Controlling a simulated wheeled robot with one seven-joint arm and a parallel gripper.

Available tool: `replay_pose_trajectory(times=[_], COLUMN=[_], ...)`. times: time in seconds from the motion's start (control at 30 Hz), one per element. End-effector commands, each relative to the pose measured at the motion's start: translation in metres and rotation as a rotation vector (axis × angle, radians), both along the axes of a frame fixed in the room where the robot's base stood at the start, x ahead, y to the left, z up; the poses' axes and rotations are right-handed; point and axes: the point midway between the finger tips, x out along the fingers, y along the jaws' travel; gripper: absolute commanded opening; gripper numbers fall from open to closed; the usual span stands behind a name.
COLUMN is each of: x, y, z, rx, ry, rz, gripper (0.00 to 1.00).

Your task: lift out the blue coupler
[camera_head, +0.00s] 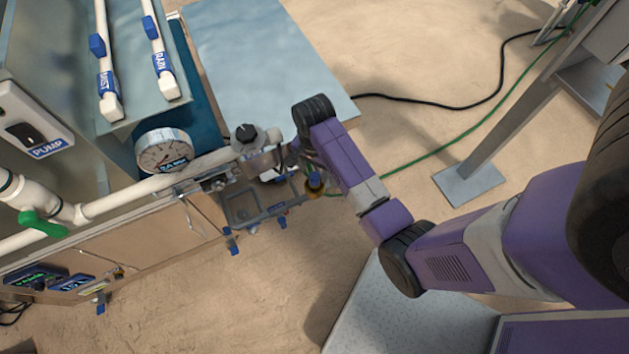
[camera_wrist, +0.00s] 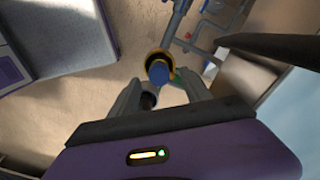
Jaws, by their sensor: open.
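The blue coupler (camera_wrist: 159,74) shows in the wrist view as a round blue end inside a yellow, brass-like ring. In the head view, a small blue and brass piece (camera_head: 315,182) that looks like it is at the right end of the pipe bracket. My gripper (camera_wrist: 161,86) is open. Its two grey fingers reach toward the coupler, one to each side of the space below it in the wrist view. Nothing is visibly held. A dark round piece (camera_wrist: 148,99) is by the left finger. I cannot tell whether the fingers touch anything.
A small grey tray (camera_head: 243,205) with blue clips hangs beside the white pipe (camera_head: 130,195). A green hose (camera_head: 440,150) runs right. Open floor lies below.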

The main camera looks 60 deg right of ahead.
Motion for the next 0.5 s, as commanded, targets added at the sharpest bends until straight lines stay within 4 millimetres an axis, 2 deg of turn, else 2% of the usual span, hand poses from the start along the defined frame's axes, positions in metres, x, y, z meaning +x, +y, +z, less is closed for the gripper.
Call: replay_pose_trajectory(times=[0.3,0.5], x=[-0.002,-0.002], y=[0.000,0.000], z=[-0.042,-0.049], rx=[0.001,-0.001], ry=[0.001,-0.001], rz=[0.001,0.001], gripper=[0.56,0.56])
